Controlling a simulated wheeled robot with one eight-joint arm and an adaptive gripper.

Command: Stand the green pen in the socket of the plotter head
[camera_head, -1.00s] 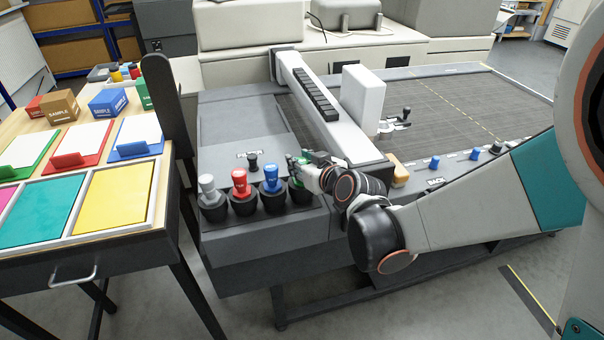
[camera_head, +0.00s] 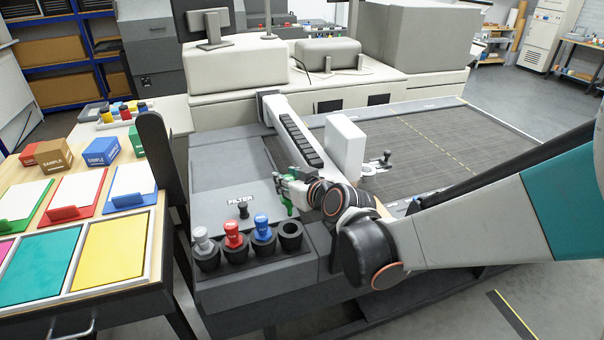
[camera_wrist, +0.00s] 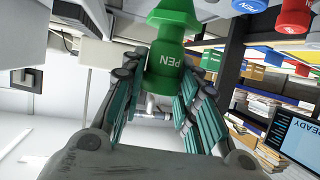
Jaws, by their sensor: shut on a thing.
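The green pen (camera_head: 289,204) is held by my gripper (camera_head: 286,186), above and behind the empty black cup (camera_head: 290,233) at the right end of the pen row. In the wrist view the green pen (camera_wrist: 172,40) sits between the teal fingers of my gripper (camera_wrist: 160,80), its PEN label facing the camera. The plotter head (camera_head: 345,150) is a white block on the gantry, to the right of and beyond my gripper.
Grey (camera_head: 203,240), red (camera_head: 233,235) and blue pens (camera_head: 263,228) stand in cups left of the empty one. A small black knob (camera_head: 243,209) stands behind them. The slanted gantry arm (camera_head: 300,140) lies close beyond my gripper. The dark plotter bed (camera_head: 440,150) is largely clear.

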